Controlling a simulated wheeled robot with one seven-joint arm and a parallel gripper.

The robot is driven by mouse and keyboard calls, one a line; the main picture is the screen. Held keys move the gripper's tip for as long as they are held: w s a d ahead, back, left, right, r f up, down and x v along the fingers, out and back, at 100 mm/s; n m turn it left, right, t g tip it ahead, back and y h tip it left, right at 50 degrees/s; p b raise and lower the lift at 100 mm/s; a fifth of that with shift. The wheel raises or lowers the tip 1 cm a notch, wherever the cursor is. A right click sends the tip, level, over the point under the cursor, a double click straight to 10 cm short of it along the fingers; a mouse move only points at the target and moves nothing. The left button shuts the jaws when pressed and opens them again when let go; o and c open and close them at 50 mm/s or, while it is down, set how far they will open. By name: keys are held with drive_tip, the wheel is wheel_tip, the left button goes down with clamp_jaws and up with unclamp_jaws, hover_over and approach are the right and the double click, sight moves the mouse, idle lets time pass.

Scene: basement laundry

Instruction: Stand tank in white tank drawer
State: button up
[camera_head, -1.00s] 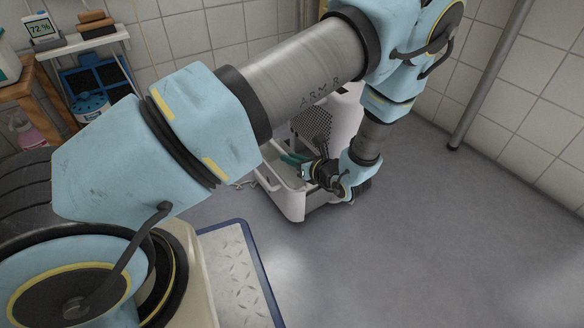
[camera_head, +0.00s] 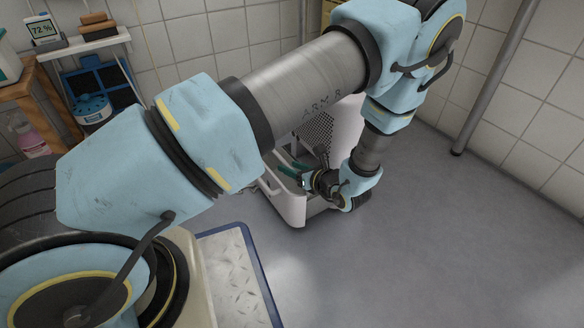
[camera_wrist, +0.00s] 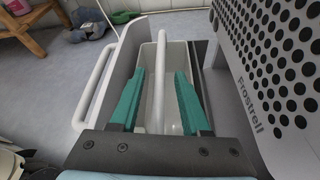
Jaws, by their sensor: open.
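The tank (camera_wrist: 151,62) is a pale open bin with a white bar handle (camera_wrist: 160,88) along its middle. In the wrist view it stands inside the white tank drawer (camera_wrist: 110,60) and looks upright. The drawer is pulled out from the dehumidifier; its front (camera_head: 291,208) shows in the head view. My gripper (camera_wrist: 160,74) is open, with one teal finger on each side of the bar and a visible gap to both. In the head view my gripper (camera_head: 290,170) is over the drawer. The tank's bottom is hidden.
The white dehumidifier (camera_wrist: 275,70), with a dark-holed grille, rises close at the right of my gripper in the wrist view. A drawer pull bar (camera_wrist: 91,88) runs at the left. A ridged metal platform (camera_head: 236,275) lies nearer; floor to the right is clear.

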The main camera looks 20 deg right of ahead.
drive_tip(key=shift+s+d+r, duration=0.1)
drive_tip(key=shift+s+r, duration=0.15)
drive_tip(key=shift+r, duration=0.1)
drive_tip(key=p+v, duration=0.5)
drive_tip(key=v, duration=0.6)
drive_tip(key=w+a+r+n+g+h, duration=0.1)
drive_tip(key=w+a+r+n+g, duration=0.1)
drive_tip(key=a+r+n, duration=0.6)
drive_tip(key=w+a+r+n+g+h, duration=0.1)
drive_tip(key=a+r+n+g, duration=0.4)
drive_tip(key=a+n, duration=0.9)
drive_tip(key=w+a+r+n+g+h, duration=0.2)
drive_tip(key=w+a+r+n+g, duration=0.1)
drive_tip(key=a+r+n, duration=0.7)
drive_tip(key=shift+w+a+r+n+g, duration=0.2)
drive_tip(key=shift+a+r+n+g, duration=0.2)
drive_tip(key=shift+a+n+g, duration=0.5)
drive_tip(key=shift+d, duration=0.25)
